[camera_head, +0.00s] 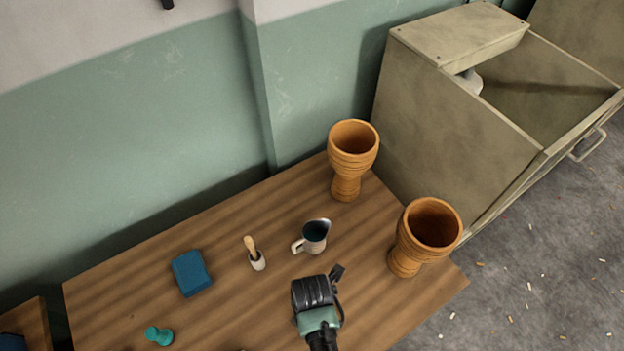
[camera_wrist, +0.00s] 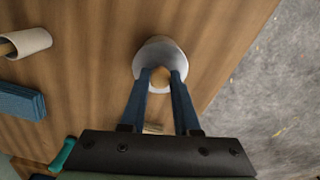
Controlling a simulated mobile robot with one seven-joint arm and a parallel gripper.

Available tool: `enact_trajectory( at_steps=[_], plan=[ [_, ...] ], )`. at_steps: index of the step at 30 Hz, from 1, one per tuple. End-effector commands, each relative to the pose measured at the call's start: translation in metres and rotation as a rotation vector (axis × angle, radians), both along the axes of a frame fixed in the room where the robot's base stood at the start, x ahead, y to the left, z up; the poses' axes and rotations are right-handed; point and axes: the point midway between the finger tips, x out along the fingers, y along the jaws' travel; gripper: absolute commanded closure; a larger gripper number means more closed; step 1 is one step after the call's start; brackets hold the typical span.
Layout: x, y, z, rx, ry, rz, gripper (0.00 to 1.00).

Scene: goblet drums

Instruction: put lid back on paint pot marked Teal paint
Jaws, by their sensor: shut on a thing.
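My gripper (camera_head: 318,290) is over the front part of the wooden table in the head view. In the wrist view, its two blue fingers (camera_wrist: 160,82) are closed on a tan round knob (camera_wrist: 161,78), which seems to be the lid's. A pale, round piece (camera_wrist: 158,52) shows around and beyond the knob. I cannot tell whether it is only the lid or also the pot beneath, nor whether it touches the table. My gripper hides this spot in the head view. No Teal paint marking is readable in either view.
Two orange goblet drums (camera_head: 346,178) (camera_head: 405,262) stand at the table's right end. A large bin (camera_head: 450,120) is beyond.

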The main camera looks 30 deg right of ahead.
Motion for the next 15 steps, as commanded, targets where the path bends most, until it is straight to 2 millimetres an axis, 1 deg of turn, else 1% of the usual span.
enact_trajectory(
  at_steps=[11,12,14,15],
  plan=[
    [0.0004,-0.0002,0.0000,-0.001,-0.001,0.000,1.00],
    [0.0003,-0.0002,0.0000,-0.001,-0.001,0.000,0.63],
    [0.0004,-0.0002,0.0000,-0.001,-0.001,0.000,0.52],
    [0.0003,-0.0002,0.0000,-0.001,-0.001,0.000,0.45]
  ],
)
